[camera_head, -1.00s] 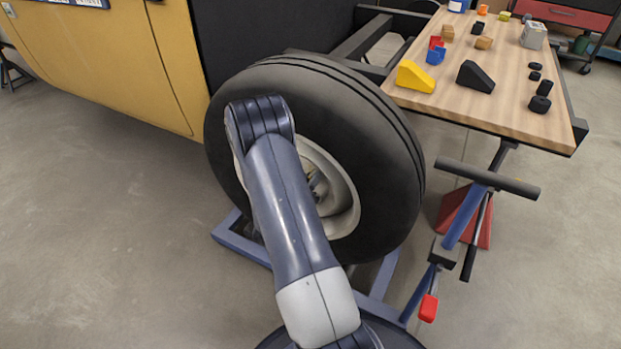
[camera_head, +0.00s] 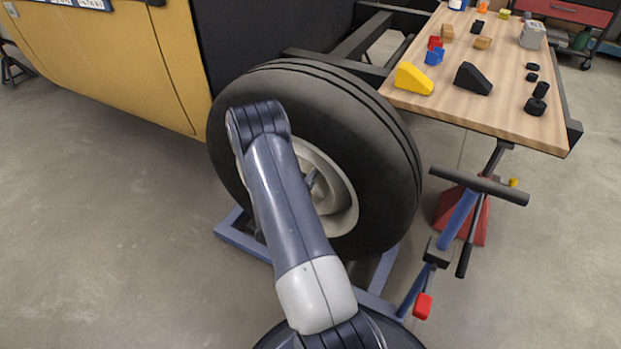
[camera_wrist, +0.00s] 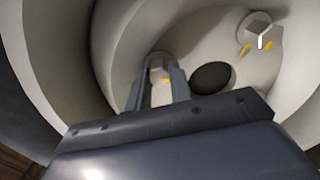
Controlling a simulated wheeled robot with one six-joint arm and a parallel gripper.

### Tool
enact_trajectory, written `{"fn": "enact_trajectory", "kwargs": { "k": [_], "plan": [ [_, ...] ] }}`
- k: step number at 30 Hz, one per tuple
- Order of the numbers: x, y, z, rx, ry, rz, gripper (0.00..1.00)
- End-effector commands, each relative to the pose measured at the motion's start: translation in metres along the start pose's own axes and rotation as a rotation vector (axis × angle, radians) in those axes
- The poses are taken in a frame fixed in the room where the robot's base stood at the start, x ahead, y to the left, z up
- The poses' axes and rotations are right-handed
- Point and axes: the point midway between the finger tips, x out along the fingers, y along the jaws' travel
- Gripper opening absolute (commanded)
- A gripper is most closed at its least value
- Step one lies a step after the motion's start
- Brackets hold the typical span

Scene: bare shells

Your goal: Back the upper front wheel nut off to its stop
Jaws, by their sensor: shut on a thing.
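The wheel, a black tyre (camera_head: 385,150) around a pale rim (camera_head: 340,205), stands in the middle of the head view, partly hidden behind my arm. In the wrist view the pale wheel face fills the background. My gripper (camera_wrist: 159,80) reaches into it, its two fingers on either side of a wheel nut (camera_wrist: 157,62) and shut on it. The head view does not clearly show the fingertips.
A dark round hole (camera_wrist: 212,77) lies right of the fingers. A yellow body panel (camera_head: 120,60) is left of the wheel. A wooden bench (camera_head: 480,110) with blocks and wedges stands at the right. A blue stand with a dark bar (camera_head: 480,185) is close beside the wheel.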

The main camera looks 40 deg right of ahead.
Motion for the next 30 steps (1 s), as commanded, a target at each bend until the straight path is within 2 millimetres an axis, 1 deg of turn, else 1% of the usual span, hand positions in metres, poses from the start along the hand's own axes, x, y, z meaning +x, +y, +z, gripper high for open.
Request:
{"fn": "enact_trajectory", "kwargs": {
  "k": [9,18,24,30],
  "plan": [
    [-0.0004,0.0005,0.0001,-0.298,0.0,-0.002,0.0],
    [-0.0005,-0.0006,0.0004,-0.533,0.001,-0.003,0.0],
    [-0.0004,-0.001,0.0005,-0.634,0.001,-0.003,0.0],
    [-0.0004,-0.0016,0.0006,-0.688,0.001,-0.002,0.0]
  ]
}}
